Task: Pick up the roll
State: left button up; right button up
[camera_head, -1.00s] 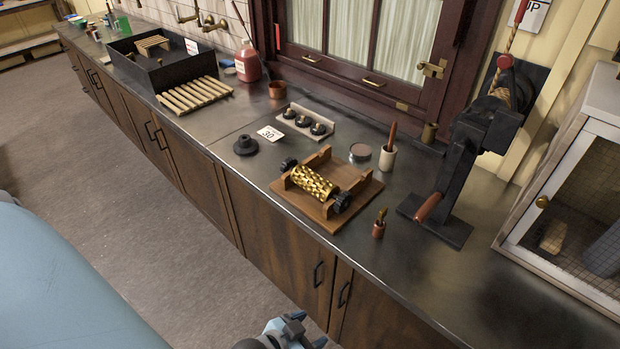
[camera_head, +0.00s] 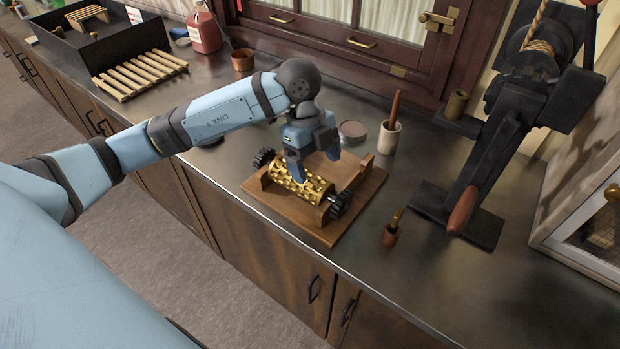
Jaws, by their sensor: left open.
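The roll (camera_head: 284,186) is a gold, patterned cylinder with black knobbed ends. It lies across a wooden cradle (camera_head: 340,225) on the dark counter. My left gripper (camera_head: 316,168) hangs over the cradle from the end of my left arm, its fingers pointing down. One fingertip is right at the far side of the roll and overlaps it in the picture; I cannot tell whether it touches. The other finger shows farther back, to the right. The jaws are open and hold nothing. Part of the cradle's back is hidden behind the gripper. My right gripper is not in view.
A black hand press (camera_head: 500,150) rises at right.

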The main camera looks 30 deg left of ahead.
aim_at(316, 189)
pick_arm(q)
jog(key=a+y, duration=0.1)
jog(key=w+a+r+n, duration=0.1)
jog(key=a, duration=0.1)
jog(key=w+a+n+y, duration=0.1)
jog(key=shift+w+a+r+t+y, duration=0.1)
jog(key=shift+a+r+t+y, duration=0.2)
jog(key=shift+t, duration=0.1)
jog(key=shift+w+a+f, duration=0.1)
jog(key=shift+a+f, duration=0.15)
jog(key=shift+f, duration=0.05)
jog(key=f, duration=1.2)
jog(key=shift+s+f, duration=0.2)
jog(key=shift+f, duration=0.2)
grip_shut()
jog(key=shift+w+r, duration=0.1)
